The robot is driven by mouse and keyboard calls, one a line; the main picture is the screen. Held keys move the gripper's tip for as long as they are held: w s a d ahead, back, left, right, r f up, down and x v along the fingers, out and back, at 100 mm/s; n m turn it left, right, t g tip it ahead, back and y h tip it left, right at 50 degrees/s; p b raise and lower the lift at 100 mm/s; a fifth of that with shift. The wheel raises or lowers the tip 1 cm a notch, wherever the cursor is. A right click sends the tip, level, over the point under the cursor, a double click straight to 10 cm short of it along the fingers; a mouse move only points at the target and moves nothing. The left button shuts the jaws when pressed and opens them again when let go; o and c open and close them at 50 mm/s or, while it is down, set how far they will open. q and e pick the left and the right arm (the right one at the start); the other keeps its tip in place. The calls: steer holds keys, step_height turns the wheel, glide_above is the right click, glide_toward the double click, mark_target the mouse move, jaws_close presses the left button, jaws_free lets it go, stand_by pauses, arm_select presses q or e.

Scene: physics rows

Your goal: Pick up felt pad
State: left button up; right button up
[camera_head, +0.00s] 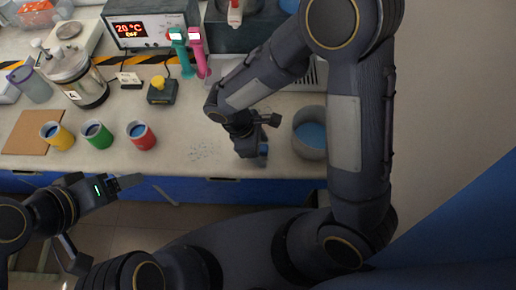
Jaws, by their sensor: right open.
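A small blue-grey block (263,151), which looks like the felt pad, sits on the bench near its front edge, partly hidden by my right gripper. My right gripper (263,138) is open, with its fingers low over the bench right at the block. I cannot tell whether they touch it. Faint scribbled marks (203,150) lie on the bench to the left of the block.
A grey pot with blue contents (310,140) stands close right of my right gripper. Yellow (57,136), green (97,134) and red (141,135) cups stand at left beside a brown board (28,138). Pink and teal devices (198,50) stand behind. Bench between red cup and scribble is clear.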

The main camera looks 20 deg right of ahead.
mark_target(264, 149)
steer(key=c, duration=1)
steer(key=shift+c, duration=0.4)
steer(key=shift+r, duration=0.1)
steer(key=shift+r, duration=0.5)
steer(key=v, duration=0.2)
steer(key=shift+s+r, duration=0.2)
steer(key=shift+r, duration=0.3)
steer(key=s+a+r, duration=0.5)
steer(key=a+r, duration=0.4)
steer(key=a, duration=0.3)
steer(key=shift+s, duration=0.25)
steer(key=shift+a, duration=0.1)
